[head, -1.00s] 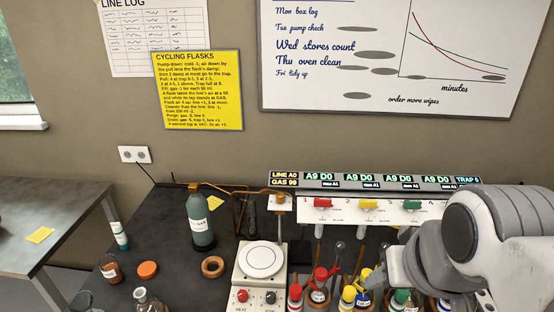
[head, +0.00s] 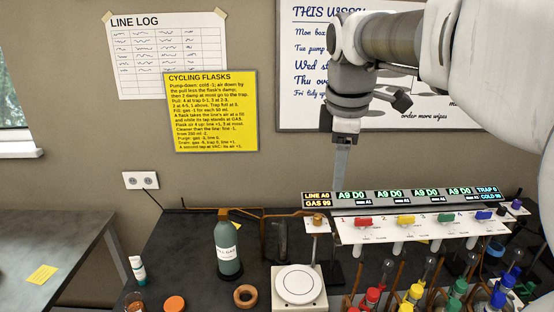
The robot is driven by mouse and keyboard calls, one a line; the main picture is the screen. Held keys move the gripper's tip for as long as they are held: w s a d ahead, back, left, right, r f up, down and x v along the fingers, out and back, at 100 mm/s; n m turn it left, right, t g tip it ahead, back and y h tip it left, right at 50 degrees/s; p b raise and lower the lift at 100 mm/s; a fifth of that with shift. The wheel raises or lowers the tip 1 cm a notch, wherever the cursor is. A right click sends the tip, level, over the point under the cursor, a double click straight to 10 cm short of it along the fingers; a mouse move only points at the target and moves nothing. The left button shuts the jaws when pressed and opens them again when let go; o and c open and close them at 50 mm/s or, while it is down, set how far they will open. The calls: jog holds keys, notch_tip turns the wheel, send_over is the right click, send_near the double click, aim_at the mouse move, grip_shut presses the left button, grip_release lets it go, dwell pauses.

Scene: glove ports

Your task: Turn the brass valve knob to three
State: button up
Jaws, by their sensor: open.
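A small brass-coloured knob (head: 317,217) sits on top of a pale block on a post, left of the white valve panel, where a copper-coloured pipe ends. Its scale and setting are too small to read. My gripper (head: 341,192) points down just above the display strip, to the right of and higher than the knob. It is seen edge-on, with its fingers lined up, open and apart from the knob. Nothing shows between the fingers.
The display strip (head: 410,199) runs above the white panel (head: 425,223) with red, yellow, green and blue taps. Colour-capped flasks stand below it. A grey-green gas bottle (head: 228,251) and a white-topped hot plate (head: 299,286) stand nearby. A yellow notice (head: 210,111) hangs on the wall.

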jog(key=w+f+n+g, duration=0.1)
jog(key=w+n, duration=0.5)
jog(key=w, duration=0.3)
jog(key=n+g, duration=0.2)
jog(key=n, duration=0.6)
send_near(318, 216)
jog(key=shift+y, duration=0.3)
jog(key=f, duration=0.3)
jog(key=f+b, duration=0.1)
jog(key=f, duration=0.4)
jog(key=shift+s+d+f, duration=0.1)
jog(key=shift+d+f, duration=0.15)
jog(key=shift+f, duration=0.15)
grip_shut()
